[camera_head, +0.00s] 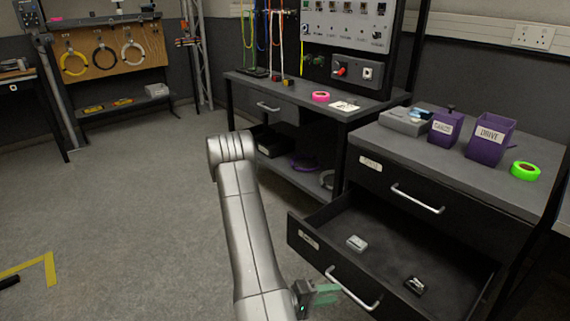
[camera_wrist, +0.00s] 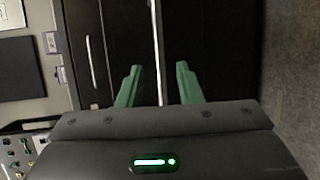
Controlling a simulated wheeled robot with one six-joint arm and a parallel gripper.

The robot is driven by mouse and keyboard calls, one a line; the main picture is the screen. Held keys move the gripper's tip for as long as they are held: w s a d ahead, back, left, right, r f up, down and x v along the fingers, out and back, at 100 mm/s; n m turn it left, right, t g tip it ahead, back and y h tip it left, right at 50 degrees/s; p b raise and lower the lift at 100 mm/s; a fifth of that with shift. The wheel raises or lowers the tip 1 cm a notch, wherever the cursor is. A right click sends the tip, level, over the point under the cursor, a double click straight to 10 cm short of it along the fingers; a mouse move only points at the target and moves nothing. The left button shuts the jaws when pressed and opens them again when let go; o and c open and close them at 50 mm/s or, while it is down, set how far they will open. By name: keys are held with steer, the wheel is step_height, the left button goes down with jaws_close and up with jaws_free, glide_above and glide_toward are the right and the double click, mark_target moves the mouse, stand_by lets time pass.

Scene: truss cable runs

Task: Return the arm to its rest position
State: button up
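My arm (camera_head: 240,205) reaches forward and down in the head view, with its elbow raised before the benches. My gripper (camera_head: 326,293) is low at the front of the open lower drawer, near the left end of its silver handle (camera_head: 352,288). In the wrist view, the two green fingers of my gripper (camera_wrist: 158,86) stand apart. A pale bar (camera_wrist: 157,45) runs between them against the dark drawer fronts. I cannot tell whether it touches a finger.
The open drawer (camera_head: 385,250) holds two small grey parts. The cabinet top carries purple bins (camera_head: 490,136) and green tape (camera_head: 525,171). A workbench (camera_head: 300,97) with pink tape (camera_head: 320,96) stands behind. Open floor (camera_head: 130,200) lies to the left.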

steer(key=shift+b+x, duration=0.3)
steer(key=shift+x, duration=1.85)
